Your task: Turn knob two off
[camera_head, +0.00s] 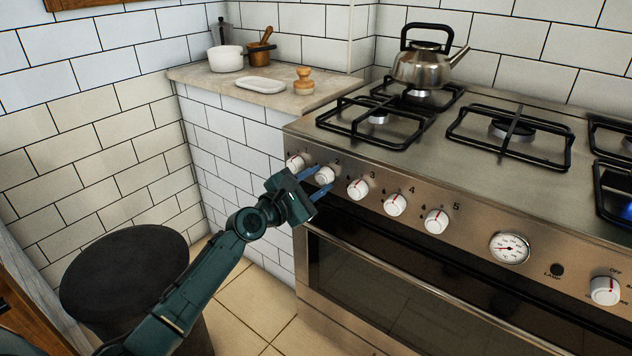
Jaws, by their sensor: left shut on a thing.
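Knob two (324,175) is a white round knob on the steel front panel of the stove (470,200), with the label 2 above it. My left gripper (325,178) reaches in from the lower left, its two blue fingers on either side of knob two and shut on it. I cannot make out which way the mark on knob two points. Knob one (295,163) is to its left and knob three (358,188) to its right, close by the fingers. My right gripper is not in view.
More knobs, a dial (509,248) and an oven knob (604,290) continue along the panel. A kettle (421,67) stands on the back left burner. A dark round stool (125,268) stands below my left arm.

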